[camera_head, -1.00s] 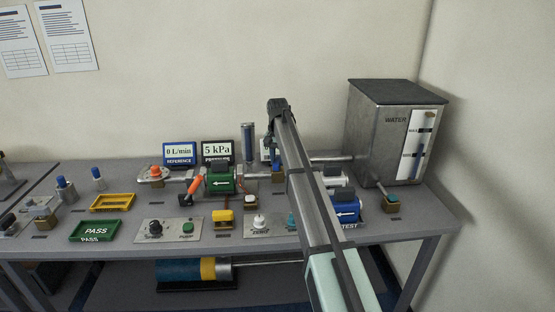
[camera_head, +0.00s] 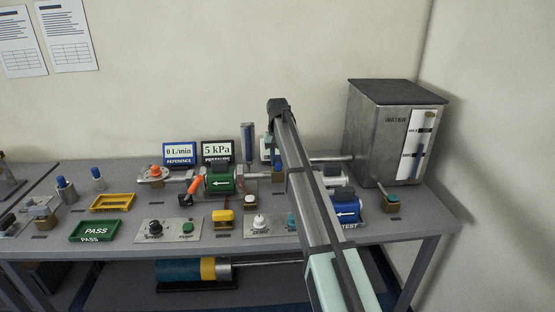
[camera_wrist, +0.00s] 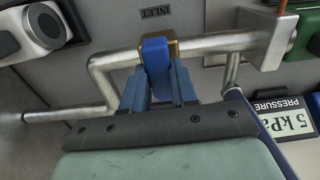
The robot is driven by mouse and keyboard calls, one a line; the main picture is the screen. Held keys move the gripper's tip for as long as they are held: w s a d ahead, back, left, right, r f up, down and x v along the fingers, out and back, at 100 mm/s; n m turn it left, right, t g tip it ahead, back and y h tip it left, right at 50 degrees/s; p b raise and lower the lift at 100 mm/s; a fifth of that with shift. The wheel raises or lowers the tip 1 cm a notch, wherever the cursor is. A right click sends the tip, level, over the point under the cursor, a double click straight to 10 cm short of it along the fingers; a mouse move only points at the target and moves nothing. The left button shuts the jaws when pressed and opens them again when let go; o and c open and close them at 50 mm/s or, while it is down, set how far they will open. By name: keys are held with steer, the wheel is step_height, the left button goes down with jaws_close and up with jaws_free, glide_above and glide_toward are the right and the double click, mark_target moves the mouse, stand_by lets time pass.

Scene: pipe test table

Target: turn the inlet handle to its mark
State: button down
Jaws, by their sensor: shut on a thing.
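The blue inlet handle (camera_wrist: 156,62) sits on a brass valve body (camera_wrist: 173,44) in the bent silver pipe, in the wrist view. The dark INLET label (camera_wrist: 155,13) is on the panel just beyond it. My gripper (camera_wrist: 159,88) has its two blue-grey fingers on either side of the handle and is shut on it. I cannot make out the handle's mark in the wrist view. In the head view my arm covers the inlet area, and the fingers cannot be made out.
The pressure display (camera_head: 218,152) reads 5 kPa and the reference display (camera_head: 180,153) reads 0 L/min. A steel water tank (camera_head: 378,140) stands at the back right. A green pump (camera_head: 220,180) and orange handle (camera_head: 195,186) are left of my arm.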

mark_target(278, 160)
steer(key=shift+w, duration=0.1)
steer(key=c, duration=0.9)
jaws_free()
steer(key=shift+r, duration=0.15)
step_height(278, 160, up, 14)
steer(key=shift+f, duration=0.2)
